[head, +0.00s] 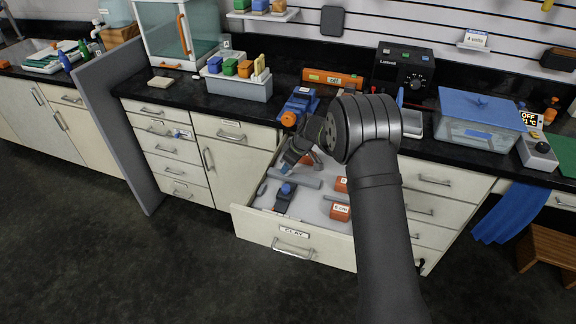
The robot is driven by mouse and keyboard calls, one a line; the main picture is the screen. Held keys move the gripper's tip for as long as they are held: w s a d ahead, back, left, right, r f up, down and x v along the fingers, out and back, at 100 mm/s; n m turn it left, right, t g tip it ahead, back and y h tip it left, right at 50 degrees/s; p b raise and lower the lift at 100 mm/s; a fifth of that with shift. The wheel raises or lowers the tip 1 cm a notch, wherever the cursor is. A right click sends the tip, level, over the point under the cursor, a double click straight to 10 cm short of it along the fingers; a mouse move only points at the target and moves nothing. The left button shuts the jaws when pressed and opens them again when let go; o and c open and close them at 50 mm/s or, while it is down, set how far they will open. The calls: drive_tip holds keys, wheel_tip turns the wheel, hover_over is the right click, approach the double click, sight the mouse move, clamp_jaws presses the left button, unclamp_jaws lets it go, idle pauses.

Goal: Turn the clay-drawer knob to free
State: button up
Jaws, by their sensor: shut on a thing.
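The clay drawer (262,229) is pulled out and carries a "CLAY" label on its front. Inside it, near the front left, lies a dark device with a blue knob (287,188) on top. My gripper (285,169) is inside the drawer's outline, pointing down and left, just behind the knob in the picture. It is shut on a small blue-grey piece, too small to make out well. I cannot tell whether this piece is joined to the device. My arm hides part of the drawer's right side.
Orange labelled blocks (340,212) lie at the drawer's right. A grey bar (306,181) lies behind the device. On the counter behind stand a blue-orange device (300,103), a black unit (402,68) and a blue-lidded box (478,118). The floor in front is clear.

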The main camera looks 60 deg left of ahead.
drive_tip(key=shift+w+n+g+h, duration=0.1)
drive_tip(key=shift+n+g+h, duration=0.2)
drive_tip(key=shift+n, duration=0.8)
drive_tip(key=o, duration=1)
drive_tip(key=v, duration=1.7)
drive_tip(key=shift+r, duration=0.15)
drive_tip(key=x, duration=1.7)
drive_tip(key=shift+f, duration=0.2)
